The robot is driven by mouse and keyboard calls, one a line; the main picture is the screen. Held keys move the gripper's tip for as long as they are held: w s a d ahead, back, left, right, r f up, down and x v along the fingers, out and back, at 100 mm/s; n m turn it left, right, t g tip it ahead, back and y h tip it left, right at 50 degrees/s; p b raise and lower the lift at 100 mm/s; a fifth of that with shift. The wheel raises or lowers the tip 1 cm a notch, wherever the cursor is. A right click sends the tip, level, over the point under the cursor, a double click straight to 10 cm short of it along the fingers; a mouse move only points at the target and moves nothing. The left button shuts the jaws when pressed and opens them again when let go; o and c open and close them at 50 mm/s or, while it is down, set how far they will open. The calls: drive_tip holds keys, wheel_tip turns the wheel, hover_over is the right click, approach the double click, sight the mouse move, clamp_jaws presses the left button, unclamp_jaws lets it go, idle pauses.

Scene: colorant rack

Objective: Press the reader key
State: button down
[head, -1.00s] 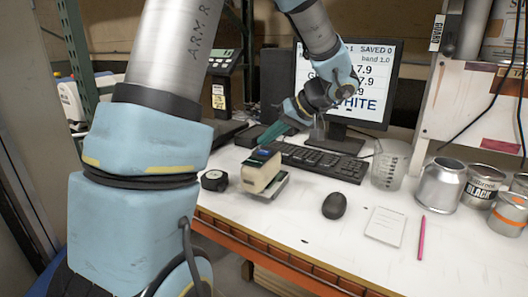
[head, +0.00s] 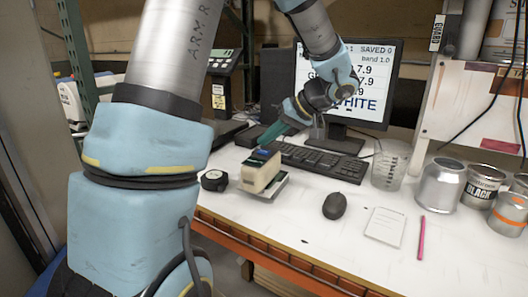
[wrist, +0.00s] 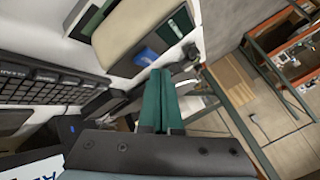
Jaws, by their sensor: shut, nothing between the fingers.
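The reader (head: 259,174) is a cream, block-shaped device with a dark top end, standing on a flat base on the white bench. My gripper (head: 264,142) has teal fingers, pressed together and empty, just above and behind the reader's dark end. The fingertips also show in the wrist view (wrist: 158,72). I cannot tell whether they touch the reader.
A keyboard (head: 318,161) and a monitor (head: 376,85) stand behind. A black tape measure (head: 214,180) lies left of the reader and a mouse (head: 335,206) to its right. A clear beaker (head: 388,168) and several cans are at the right. The bench front is mostly clear.

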sight(268, 152)
drive_tip(key=shift+f+b, duration=0.2)
drive_tip(key=shift+b, duration=0.15)
drive_tip(key=shift+f+b, duration=0.25)
drive_tip(key=shift+b, duration=0.25)
drive_tip(key=shift+f+b, duration=0.35)
drive_tip(key=shift+b, duration=0.15)
idle(0.5)
drive_tip(key=shift+r, duration=0.8)
drive_tip(key=shift+r, duration=0.15)
drive_tip(key=shift+r+p, duration=1.25)
drive_tip(key=shift+r, duration=1.1)
